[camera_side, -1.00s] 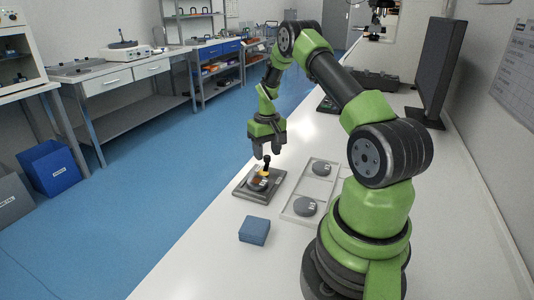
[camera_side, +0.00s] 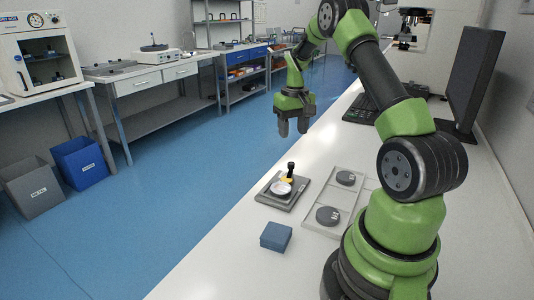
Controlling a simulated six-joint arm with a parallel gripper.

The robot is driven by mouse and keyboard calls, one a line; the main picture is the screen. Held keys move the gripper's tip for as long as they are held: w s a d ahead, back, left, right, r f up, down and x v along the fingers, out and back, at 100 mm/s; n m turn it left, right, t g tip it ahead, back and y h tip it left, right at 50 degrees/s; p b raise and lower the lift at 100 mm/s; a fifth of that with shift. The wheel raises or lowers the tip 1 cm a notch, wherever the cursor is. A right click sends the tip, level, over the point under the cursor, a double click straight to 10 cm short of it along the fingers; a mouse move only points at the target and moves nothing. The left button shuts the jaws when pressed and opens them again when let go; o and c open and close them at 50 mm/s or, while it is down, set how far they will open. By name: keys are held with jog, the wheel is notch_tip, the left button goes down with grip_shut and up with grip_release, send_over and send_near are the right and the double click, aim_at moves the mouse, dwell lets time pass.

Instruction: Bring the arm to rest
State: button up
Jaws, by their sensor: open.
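My gripper (camera_side: 292,128) hangs in the air with its fingers pointing down. It is open and nothing shows between its fingers. It is well above and beyond a dark grey plate (camera_side: 267,195) on the white bench. A round light disc (camera_side: 281,188) lies on the plate.
A pale tray (camera_side: 333,198) with grey discs (camera_side: 346,178) lies right of the plate. A blue block (camera_side: 276,236) sits in front. A monitor (camera_side: 468,80) and keyboard (camera_side: 361,109) stand farther back. The white bench (camera_side: 215,262) is clear at the front left.

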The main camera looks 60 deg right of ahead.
jog(key=a+r+n+t, duration=0.1)
jog(key=a+r+t, duration=0.2)
jog(key=a+r, duration=1.15)
jog(key=s+a+r+n+t+y, duration=0.2)
jog(key=s+a+r+t, duration=0.1)
jog(key=s+a, duration=1)
jog(key=shift+a+t, duration=0.6)
jog(key=shift+a, duration=0.55)
